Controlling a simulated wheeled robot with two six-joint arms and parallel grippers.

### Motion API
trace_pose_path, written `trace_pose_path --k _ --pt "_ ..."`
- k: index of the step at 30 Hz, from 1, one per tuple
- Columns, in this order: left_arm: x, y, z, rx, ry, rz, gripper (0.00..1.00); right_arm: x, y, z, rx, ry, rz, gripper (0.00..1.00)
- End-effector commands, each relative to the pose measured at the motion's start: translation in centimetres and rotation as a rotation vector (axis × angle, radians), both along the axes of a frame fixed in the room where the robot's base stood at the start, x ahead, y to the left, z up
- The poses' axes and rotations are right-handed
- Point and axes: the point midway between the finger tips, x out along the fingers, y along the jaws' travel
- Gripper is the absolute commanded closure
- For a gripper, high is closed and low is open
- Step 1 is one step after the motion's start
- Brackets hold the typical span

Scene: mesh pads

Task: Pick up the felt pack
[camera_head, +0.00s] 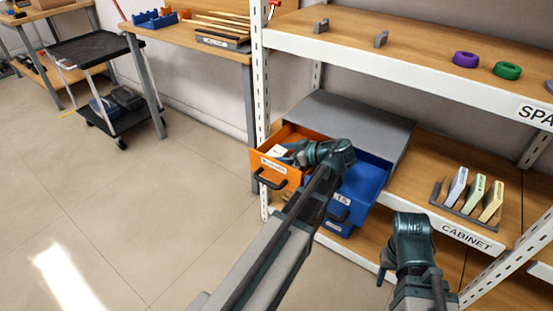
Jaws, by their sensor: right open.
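No pack in view can be clearly read as the felt pack. A small white item (278,150) shows inside the open orange drawer (270,171), just beside my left gripper, but I cannot tell what it is. My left gripper (288,155) reaches over and into the orange drawer from the right. Its fingers are small and partly hidden, so I cannot tell whether they are open or shut. My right gripper (384,274) is open in front of the lower shelf, apart from any object.
A blue drawer (364,186) stands open to the right, under the grey cabinet top (346,125). A rack of several pastel packs (474,198) stands on the shelf. Purple (466,59) and green (507,70) rolls lie above.

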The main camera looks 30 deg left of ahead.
Motion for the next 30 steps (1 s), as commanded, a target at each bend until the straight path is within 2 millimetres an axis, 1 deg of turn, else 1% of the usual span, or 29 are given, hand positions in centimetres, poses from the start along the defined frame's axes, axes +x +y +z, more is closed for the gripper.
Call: trace_pose_path --k 1,7,14,20,26,30 --pt "0.0 0.0 0.0 0.000 0.000 0.000 0.34 0.0 0.0 0.0 0.000 0.000 0.000 0.50" --pt "0.0 0.0 0.0 0.000 0.000 0.000 0.70 0.0 0.0 0.0 0.000 0.000 0.000 0.50" --pt "0.0 0.0 0.1 0.001 0.000 0.000 0.70 0.0 0.0 0.1 0.000 0.000 0.000 0.50" --pt "0.0 0.0 0.9 0.001 0.000 0.000 0.70 0.0 0.0 0.9 -0.001 0.000 -0.001 0.50" --pt "0.0 0.0 3.1 0.001 0.000 0.000 0.70 0.0 -0.1 3.1 -0.004 0.000 -0.005 0.50" --pt "0.0 0.0 5.3 0.000 0.000 0.000 0.70 0.0 -0.1 5.3 -0.006 0.000 -0.009 0.50"
